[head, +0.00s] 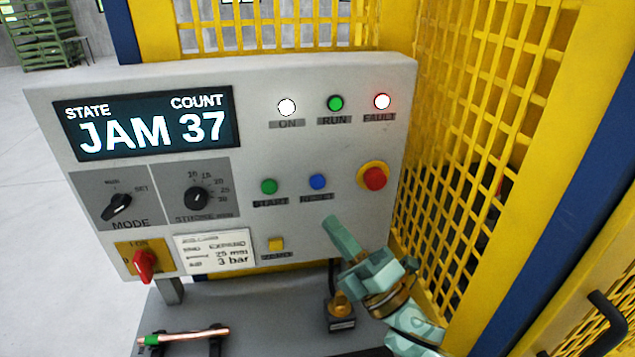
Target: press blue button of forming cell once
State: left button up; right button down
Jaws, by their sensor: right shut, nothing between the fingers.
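The forming cell's control panel (258,140) faces me, a grey box with a display reading JAM 37. The blue button (318,182) is in the panel's middle row, right of the green start button (268,187) and left of the red emergency stop (374,178). My right gripper (331,222) comes in from the lower right. It is shut and empty, its tip a little below the blue button in the picture. The blue button is not covered. I cannot tell how far the tip is from the panel. My left gripper is not in view.
The white ON lamp (287,107) and the FAULT lamp (382,101) look lit. Yellow mesh guarding (480,130) stands close on the right. A copper tube (190,336) lies on supports on the grey bench (265,335) below. A yellow button (276,244) sits low on the panel.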

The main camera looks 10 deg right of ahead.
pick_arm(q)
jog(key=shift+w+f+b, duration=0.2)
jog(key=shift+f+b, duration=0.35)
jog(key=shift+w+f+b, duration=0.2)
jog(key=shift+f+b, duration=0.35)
pick_arm(e)
send_near(318, 183)
jog(key=w+a+r, duration=0.3)
jog(key=a+r, duration=0.1)
jog(key=shift+s+r, duration=0.1)
jog(key=shift+r, duration=0.05)
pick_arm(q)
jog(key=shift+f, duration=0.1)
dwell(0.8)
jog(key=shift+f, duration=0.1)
pick_arm(e)
jog(key=shift+w, duration=0.45)
pick_arm(q)
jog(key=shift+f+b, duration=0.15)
jog(key=shift+b, duration=0.15)
pick_arm(e)
jog(key=shift+w, duration=0.35)
dwell(0.3)
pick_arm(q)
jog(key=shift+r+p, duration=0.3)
pick_arm(e)
jog(key=shift+s+d, duration=0.1)
jog(key=shift+s, duration=0.7)
